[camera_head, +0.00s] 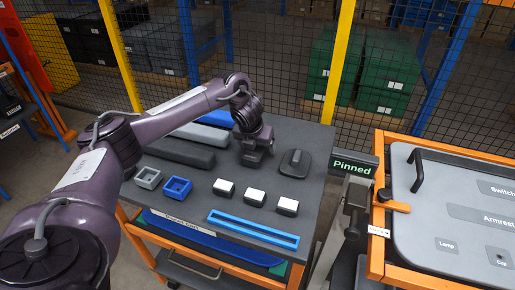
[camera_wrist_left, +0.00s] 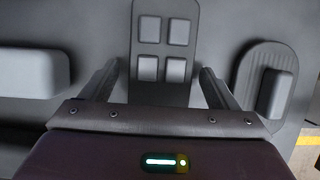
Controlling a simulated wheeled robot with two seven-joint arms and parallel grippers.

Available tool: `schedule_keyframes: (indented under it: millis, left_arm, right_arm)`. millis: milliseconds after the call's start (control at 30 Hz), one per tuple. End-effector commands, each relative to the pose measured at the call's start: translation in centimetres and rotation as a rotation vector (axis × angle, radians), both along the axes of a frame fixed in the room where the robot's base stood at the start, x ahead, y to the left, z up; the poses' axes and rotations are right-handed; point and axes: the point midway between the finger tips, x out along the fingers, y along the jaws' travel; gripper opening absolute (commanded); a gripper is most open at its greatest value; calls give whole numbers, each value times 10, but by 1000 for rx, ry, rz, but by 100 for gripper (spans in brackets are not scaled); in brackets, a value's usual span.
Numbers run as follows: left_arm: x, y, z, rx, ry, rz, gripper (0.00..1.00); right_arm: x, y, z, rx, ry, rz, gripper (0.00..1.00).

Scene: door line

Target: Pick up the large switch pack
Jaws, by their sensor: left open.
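The large switch pack (camera_wrist_left: 165,88) is a dark grey plate with several lighter square buttons, seen at the top middle of the left wrist view. My left gripper (camera_wrist_left: 160,68) is open, with one finger on each side of the pack. I see gaps between the fingers and its edges, and cannot tell whether they touch. In the head view my left gripper (camera_head: 254,161) is low over the dark table (camera_head: 325,150) and hides most of the pack. My right gripper is not in view.
A dark oval part with a raised block (camera_head: 295,163) lies just right of the gripper. A long grey part (camera_head: 180,152) lies left. In front are small bins (camera_head: 177,188), white-topped blocks (camera_head: 256,198) and a blue tray (camera_head: 254,240). A door panel (camera_head: 450,185) stands right.

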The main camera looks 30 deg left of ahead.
Motion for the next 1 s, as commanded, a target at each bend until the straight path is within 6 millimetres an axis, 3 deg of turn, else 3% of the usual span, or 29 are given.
schedule_keyframes:
  millis: [100,500,767,1000]
  left_arm:
    - [0,0,0,0,0,0,80]
    - [0,0,0,-1,-1,0,30]
    - [0,0,2,-1,-1,0,30]
    - [2,-1,24,-2,-6,0,30]
  right_arm:
    - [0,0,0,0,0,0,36]
    - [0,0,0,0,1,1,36]
    - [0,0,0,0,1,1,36]
    - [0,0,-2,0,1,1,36]
